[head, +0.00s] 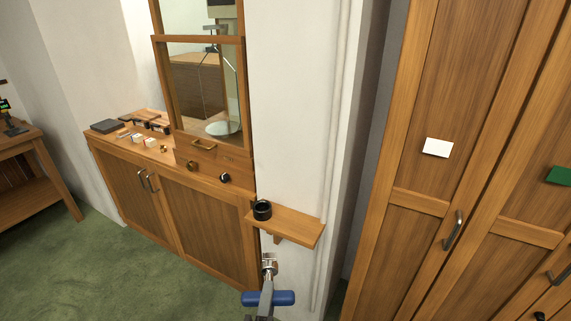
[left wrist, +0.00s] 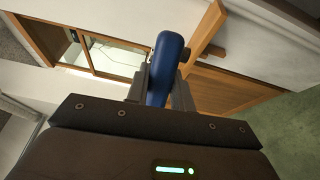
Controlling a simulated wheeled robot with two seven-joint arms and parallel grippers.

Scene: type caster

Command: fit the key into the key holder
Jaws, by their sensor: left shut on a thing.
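The key has a blue bar-shaped handle (head: 284,298) and a silvery metal end (head: 269,263) pointing away from me in the head view. My left gripper (head: 267,294) is shut on the blue handle, low in the middle of the head view. In the left wrist view the handle (left wrist: 167,62) stands between the two grey fingers. The key holder appears to be the black round cup (head: 262,210) on a small wooden wall shelf (head: 295,226). The key is apart from it and shows below it in the picture. My right gripper is not in view.
A tall wooden wardrobe (head: 465,110) is at the right. Green carpet (head: 110,280) is free at the lower left.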

